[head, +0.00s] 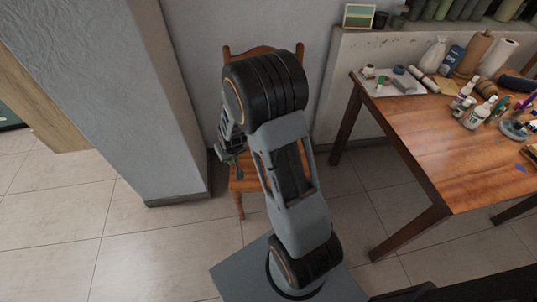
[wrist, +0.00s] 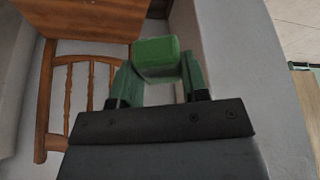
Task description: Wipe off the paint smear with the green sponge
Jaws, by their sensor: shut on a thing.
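The green sponge (wrist: 156,54) is held between the fingers of my gripper (wrist: 157,78) in the wrist view. My gripper is shut on it and the sponge sticks out past the fingertips. My gripper is well left of the table.
The wooden chair (head: 240,182) stands against the wall behind my arm; it also shows in the wrist view (wrist: 88,85). A grey pillar (head: 160,110) is at the left. Bottles (head: 474,115), paper rolls and paints crowd the table's back and right. The table's front left is clear.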

